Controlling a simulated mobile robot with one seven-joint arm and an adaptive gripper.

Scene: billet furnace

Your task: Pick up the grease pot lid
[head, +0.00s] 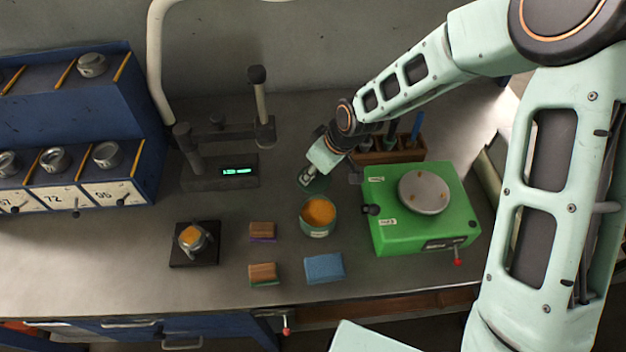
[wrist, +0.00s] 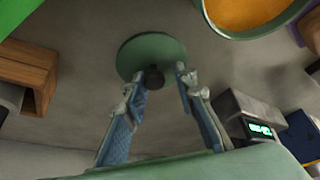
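The grease pot lid is a round green disc with a dark knob, lying on the bench; it shows in the wrist view (wrist: 135,50) and in the head view (head: 321,184), partly hidden by my gripper. My gripper (wrist: 160,76) is open and empty, with its two fingers spread to either side of the knob. How far the fingertips are above the lid I cannot tell. My gripper also shows in the head view (head: 307,178), reaching down behind the pot. The green grease pot (head: 318,230) stands uncovered with orange grease inside; it also shows in the wrist view (wrist: 285,22).
A green device with a round plate (head: 400,237) stands right of the pot. A wooden rack (head: 402,155) is behind it. A gauge stand with a lit display (head: 220,184) is to the left. Blocks (head: 262,230) and a blue pad (head: 324,268) lie in front.

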